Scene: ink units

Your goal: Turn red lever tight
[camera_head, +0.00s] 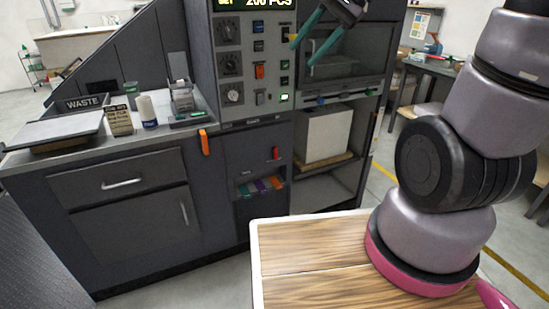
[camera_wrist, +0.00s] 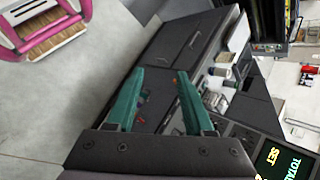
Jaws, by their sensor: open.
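A small red lever (camera_head: 276,153) sits on the dark lower panel of the machine, above a row of coloured units. A larger orange handle (camera_head: 204,141) hangs at the counter's right front edge. My gripper (camera_head: 302,54) is high in front of the machine's upper part, above the lever and apart from it. Its two teal fingers are open and empty. In the wrist view my gripper (camera_wrist: 160,72) shows with a dark cabinet front beyond it. Small reddish parts show near and between the fingers there; I cannot tell which is the lever.
Coloured ink units (camera_head: 262,187) sit in a slot below the lever. The control panel (camera_head: 257,60) has knobs and buttons. A pale box (camera_head: 323,133) stands on the shelf at right. The counter holds a WASTE bin (camera_head: 82,103) and bottles. Open floor lies before the cabinet.

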